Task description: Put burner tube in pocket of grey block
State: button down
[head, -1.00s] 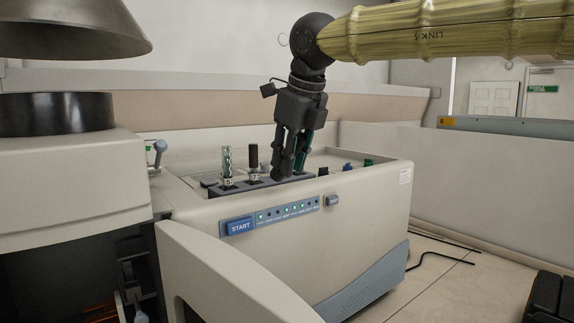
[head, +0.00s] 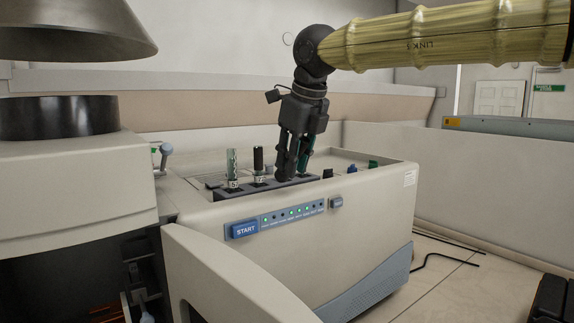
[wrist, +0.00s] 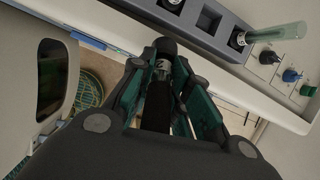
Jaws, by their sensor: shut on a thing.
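The grey block (head: 245,187) lies along the top of the beige instrument, with dark pockets in it. My gripper (head: 285,170) points down over its front right part. In the wrist view my gripper (wrist: 164,75) is shut on a dark tube with a pale collar, which I take as the burner tube (wrist: 155,105). It is tilted in that picture, its collar end near the block's front edge; touching or apart I cannot tell. An empty-looking pocket shows in the block (wrist: 222,22).
A patterned glass tube (head: 232,167) and a black tube (head: 258,160) stand in the block left of my gripper. A clear tube (wrist: 278,34) stands at its other end. Black, blue and green knobs (head: 352,167) are to the right. The START panel (head: 245,230) is in front.

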jog(key=p, duration=0.3)
send_over(289, 183)
jog(key=s, duration=0.1)
jog(key=shift+w+f+p, duration=0.35)
jog(key=shift+w+p, duration=0.15)
jog(key=shift+p, duration=0.05)
jog(key=shift+w+f, duration=0.25)
jog(key=shift+a+f+p, duration=0.1)
jog(key=shift+f+p, duration=0.3)
jog(key=shift+f, duration=0.05)
jog(key=shift+s+f+p, duration=0.1)
jog(key=shift+f+p, duration=0.55)
jog(key=shift+p, duration=0.15)
jog(key=shift+f, duration=0.35)
jog(key=shift+f, duration=0.1)
jog(key=c, duration=1.3)
grip_release()
jog(key=shift+f, duration=0.1)
jog(key=shift+c, duration=0.2)
